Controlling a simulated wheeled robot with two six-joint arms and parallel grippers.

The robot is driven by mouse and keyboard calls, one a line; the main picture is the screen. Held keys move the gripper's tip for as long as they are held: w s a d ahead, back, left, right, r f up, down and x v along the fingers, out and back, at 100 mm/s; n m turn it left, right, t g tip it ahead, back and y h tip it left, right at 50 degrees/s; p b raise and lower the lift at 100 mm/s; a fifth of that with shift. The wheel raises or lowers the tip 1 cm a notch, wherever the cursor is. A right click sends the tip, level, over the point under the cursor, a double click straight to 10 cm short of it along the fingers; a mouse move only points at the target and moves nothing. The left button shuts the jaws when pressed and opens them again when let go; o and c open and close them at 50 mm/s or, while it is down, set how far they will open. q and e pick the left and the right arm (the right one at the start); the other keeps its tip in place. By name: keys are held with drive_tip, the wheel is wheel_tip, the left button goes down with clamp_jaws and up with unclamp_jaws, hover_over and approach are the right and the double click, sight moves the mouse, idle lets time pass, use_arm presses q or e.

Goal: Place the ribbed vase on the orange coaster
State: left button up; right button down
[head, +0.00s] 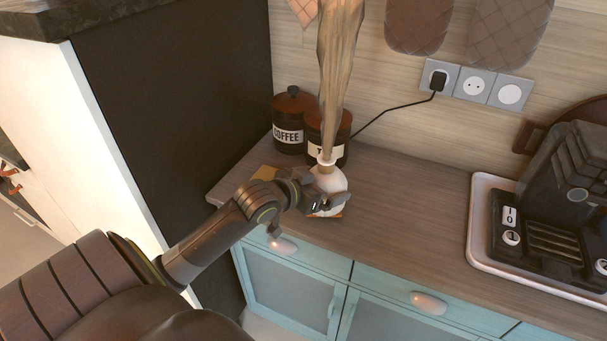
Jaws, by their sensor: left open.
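The pale vase (331,179), with a tall bundle of dried stems (339,75) in it, stands upright near the counter's front left. Its ribs are too small to make out. My left gripper (325,195) is open at the vase, with its fingers in front of and beside the lower body; I cannot tell whether they touch it. An orange edge, apparently the orange coaster (337,213), shows low by the vase's base. The gripper hides most of the base, so how fully the vase rests on it cannot be told. My right gripper is out of view.
A coffee canister (289,120) and a second canister (313,125) stand behind. A coffee machine (555,205) on a tray is at right. The middle of the counter (420,205) is clear.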

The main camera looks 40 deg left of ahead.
use_arm(q)
drive_tip(key=p+v, duration=0.1)
drive_tip(key=v, duration=0.9)
drive_tip(key=shift+s, duration=0.3)
drive_tip(key=shift+r, duration=0.15)
